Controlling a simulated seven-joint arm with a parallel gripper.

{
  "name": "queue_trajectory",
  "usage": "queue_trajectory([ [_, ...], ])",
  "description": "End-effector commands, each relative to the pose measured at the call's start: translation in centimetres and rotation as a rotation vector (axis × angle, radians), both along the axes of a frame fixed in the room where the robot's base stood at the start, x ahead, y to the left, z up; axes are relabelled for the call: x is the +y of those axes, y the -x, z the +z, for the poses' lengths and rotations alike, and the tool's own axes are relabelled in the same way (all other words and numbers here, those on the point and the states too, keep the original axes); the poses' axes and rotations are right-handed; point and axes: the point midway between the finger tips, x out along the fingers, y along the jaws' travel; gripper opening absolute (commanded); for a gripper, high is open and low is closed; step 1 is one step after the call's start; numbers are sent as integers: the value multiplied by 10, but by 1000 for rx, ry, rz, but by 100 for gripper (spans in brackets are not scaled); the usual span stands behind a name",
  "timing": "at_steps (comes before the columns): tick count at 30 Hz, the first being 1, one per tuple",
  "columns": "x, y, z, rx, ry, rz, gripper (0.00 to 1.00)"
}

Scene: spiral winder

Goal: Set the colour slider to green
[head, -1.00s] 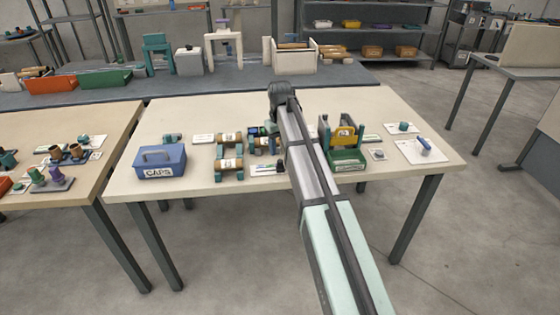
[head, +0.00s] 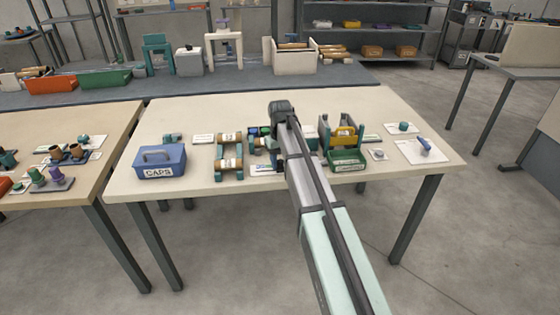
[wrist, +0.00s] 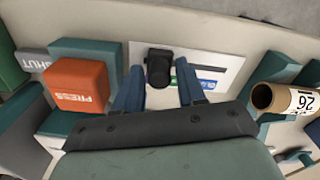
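The colour slider is a white plate (wrist: 215,62) with a black knob (wrist: 158,68) in the wrist view. A green mark (wrist: 174,80) and a blue mark lie just right of the knob, partly covered by a finger. My gripper (wrist: 159,66) is open, with its two blue fingers apart on either side of the knob in the picture. No finger visibly touches the knob. I cannot tell how far above the plate the fingertips are. In the head view only the plate's left part (head: 262,168) shows; my arm hides the knob and the gripper.
An orange PRESS block (wrist: 75,85) stands left of the fingers. A cardboard roll (wrist: 285,97) lies to the right on a teal stand. In the head view a blue CAPS box (head: 160,162) and a green bin (head: 348,158) stand on the same table.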

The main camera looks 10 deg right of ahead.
Motion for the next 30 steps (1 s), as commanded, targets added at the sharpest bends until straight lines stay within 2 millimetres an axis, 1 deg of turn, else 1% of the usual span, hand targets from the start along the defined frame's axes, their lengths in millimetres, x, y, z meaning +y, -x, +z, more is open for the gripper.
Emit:
queue_trajectory([
  [1, 0, 0, 0, 0, 0, 0, 34],
  [2, 0, 0, 0, 0, 0, 0, 32],
  [12, 0, 0, 0, 0, 0, 0, 0],
  [24, 1, 0, 0, 0, 0, 0, 0],
  [26, 5, 0, 0, 1, 0, 1, 0],
  [30, 22, -1, 0, 1, 0, 2, 0],
])
